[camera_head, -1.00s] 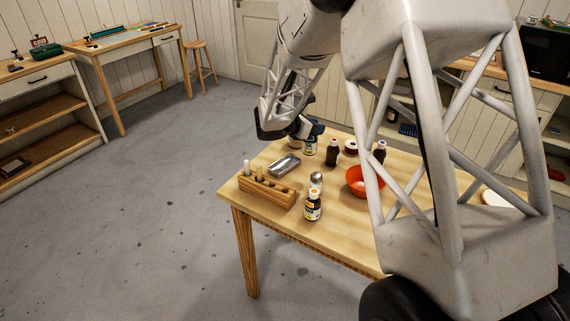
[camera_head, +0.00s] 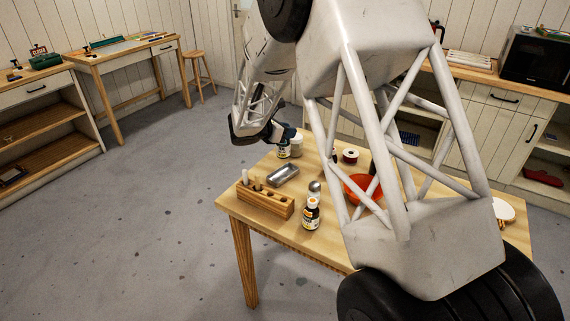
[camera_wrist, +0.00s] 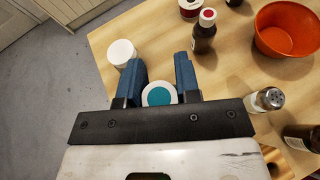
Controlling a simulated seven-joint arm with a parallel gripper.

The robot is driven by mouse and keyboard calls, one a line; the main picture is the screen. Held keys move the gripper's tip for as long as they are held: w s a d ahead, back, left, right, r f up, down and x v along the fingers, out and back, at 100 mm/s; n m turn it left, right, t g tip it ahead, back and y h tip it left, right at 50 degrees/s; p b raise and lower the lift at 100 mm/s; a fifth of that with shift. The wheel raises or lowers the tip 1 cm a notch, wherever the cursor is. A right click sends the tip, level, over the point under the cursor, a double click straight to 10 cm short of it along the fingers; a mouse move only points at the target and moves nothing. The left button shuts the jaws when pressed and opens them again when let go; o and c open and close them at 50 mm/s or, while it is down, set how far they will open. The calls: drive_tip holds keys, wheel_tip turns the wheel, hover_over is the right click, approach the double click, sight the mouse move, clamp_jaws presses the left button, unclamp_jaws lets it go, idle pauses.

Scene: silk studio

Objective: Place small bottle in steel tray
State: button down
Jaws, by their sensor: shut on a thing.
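My gripper (camera_wrist: 160,85) is shut on a small bottle, with one blue finger on each side of its white cap with a teal top (camera_wrist: 159,95). In the head view my gripper (camera_head: 284,136) is at the back left of the table, and the small bottle (camera_head: 284,152) with a pale label hangs below it. I cannot tell how high it is above the table. The steel tray (camera_head: 283,177) lies open on the table, nearer the camera than the bottle and apart from it. The tray does not show in the wrist view.
A white-lidded jar (camera_head: 297,143) stands close beside the held bottle; it also shows in the wrist view (camera_wrist: 122,52). A wooden rack (camera_head: 264,202), a labelled brown bottle (camera_head: 311,214), a metal-topped shaker (camera_head: 314,189), a red bowl (camera_head: 362,189) and a spool (camera_head: 350,156) stand around.

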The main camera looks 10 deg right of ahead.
sight(287, 152)
drive_tip(key=shift+f, duration=2.8)
drive_tip(key=shift+f, duration=1.9)
drive_tip(key=shift+f, duration=0.1)
drive_tip(key=c, duration=0.8)
unclamp_jaws()
drive_tip(key=v, duration=1.2)
drive_tip(key=shift+r, duration=0.2)
